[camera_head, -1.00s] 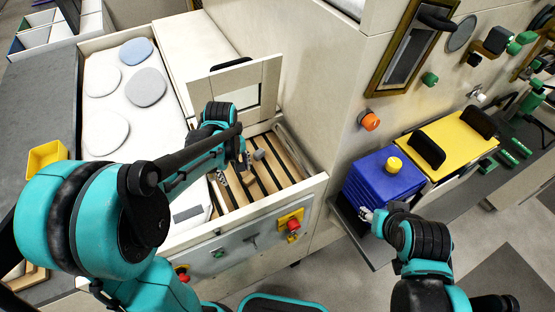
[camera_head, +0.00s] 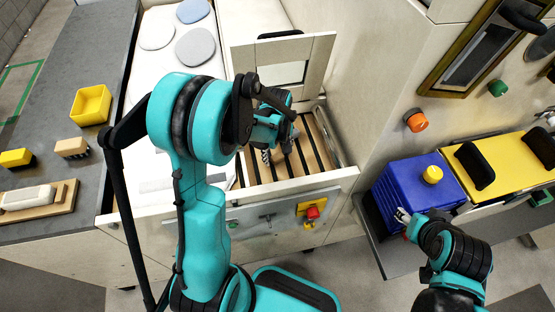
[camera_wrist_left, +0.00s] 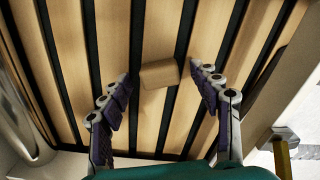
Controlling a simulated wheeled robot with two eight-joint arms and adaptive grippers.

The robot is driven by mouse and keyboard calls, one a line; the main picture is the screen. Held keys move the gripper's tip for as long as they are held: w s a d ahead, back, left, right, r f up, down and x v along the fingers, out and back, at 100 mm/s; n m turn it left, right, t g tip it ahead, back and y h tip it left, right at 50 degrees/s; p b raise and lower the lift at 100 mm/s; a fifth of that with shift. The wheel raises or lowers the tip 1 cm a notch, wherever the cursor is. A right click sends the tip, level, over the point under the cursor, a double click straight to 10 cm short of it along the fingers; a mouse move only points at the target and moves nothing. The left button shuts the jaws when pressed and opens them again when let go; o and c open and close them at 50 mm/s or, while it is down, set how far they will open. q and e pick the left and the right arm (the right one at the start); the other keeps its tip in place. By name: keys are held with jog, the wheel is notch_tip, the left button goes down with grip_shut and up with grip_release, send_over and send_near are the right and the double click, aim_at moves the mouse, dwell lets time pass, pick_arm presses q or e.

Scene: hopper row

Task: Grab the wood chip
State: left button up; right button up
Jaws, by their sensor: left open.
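The wood chip (camera_wrist_left: 160,74) is a small light-brown block lying on the slatted wooden floor of the hopper (camera_wrist_left: 108,45) in the left wrist view. My left gripper (camera_wrist_left: 163,84) is open, with one dark-padded finger on each side of the chip's near end and gaps between. Whether the fingertips are down at the chip's height I cannot tell. In the head view my left gripper (camera_head: 279,149) reaches down into the hopper bin and largely hides the chip. My right gripper (camera_head: 402,215) is beside the blue crate (camera_head: 405,190); its jaw state is unclear.
The bin's front wall (camera_head: 285,187) and raised flap (camera_head: 318,50) bound the left gripper's space. A red button on a yellow plate (camera_head: 305,212) sits on the front. A yellow tray (camera_head: 91,104) and brushes stand on the left counter.

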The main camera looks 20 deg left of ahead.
pick_arm(q)
jog(key=shift+r, duration=0.1)
jog(key=c, duration=0.9)
